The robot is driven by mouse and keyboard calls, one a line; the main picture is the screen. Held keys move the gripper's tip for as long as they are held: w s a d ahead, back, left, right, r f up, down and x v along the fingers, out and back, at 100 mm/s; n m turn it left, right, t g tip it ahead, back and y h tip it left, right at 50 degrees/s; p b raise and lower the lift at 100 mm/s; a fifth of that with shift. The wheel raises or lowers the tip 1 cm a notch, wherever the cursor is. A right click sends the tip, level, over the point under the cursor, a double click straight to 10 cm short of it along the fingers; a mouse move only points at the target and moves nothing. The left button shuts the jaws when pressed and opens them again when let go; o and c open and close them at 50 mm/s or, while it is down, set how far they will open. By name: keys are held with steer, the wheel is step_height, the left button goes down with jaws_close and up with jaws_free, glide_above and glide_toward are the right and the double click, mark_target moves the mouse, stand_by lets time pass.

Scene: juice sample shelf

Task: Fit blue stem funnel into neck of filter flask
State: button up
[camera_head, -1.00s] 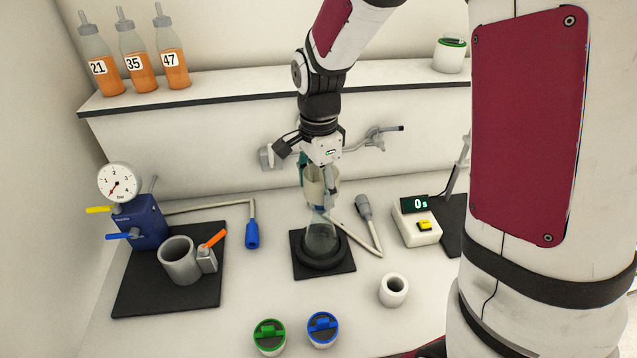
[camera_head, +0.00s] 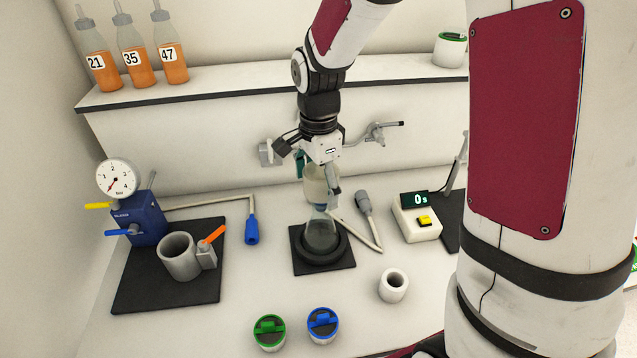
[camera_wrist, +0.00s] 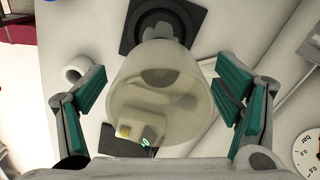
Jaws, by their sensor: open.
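The funnel (camera_head: 317,184) has a pale, translucent bowl. It stands roughly upright above the filter flask, with a bluish part (camera_head: 319,211) at the flask's mouth; how deep the stem sits cannot be told. The clear filter flask (camera_head: 321,238) stands in a dark ring on a black mat. My gripper (camera_head: 316,180) is around the bowl from above, its teal-padded fingers open. In the wrist view, the bowl (camera_wrist: 160,75) lies between the spread fingers, with a gap on each side. The bowl hides most of the flask there.
A blue pump with a gauge (camera_head: 137,218) and a grey cup (camera_head: 178,257) stand left. A timer (camera_head: 416,218) and white cup (camera_head: 393,286) are right. Green-lidded (camera_head: 269,332) and blue-lidded jars (camera_head: 322,325) stand in front. A grey-ended hose (camera_head: 364,203) lies close beside the flask.

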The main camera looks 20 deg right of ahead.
step_height(320, 180, up, 11)
steer(key=s+r+n+t, duration=0.2)
steer(key=s+r+n, duration=0.1)
steer(key=s+n, duration=0.5)
steer(key=s+r+n+t, duration=0.3)
steer(key=s+r+n, duration=0.1)
steer(key=s+n, duration=0.4)
steer(key=s, duration=0.2)
steer(key=shift+s+d+t+b, duration=0.3)
stand_by(0.6)
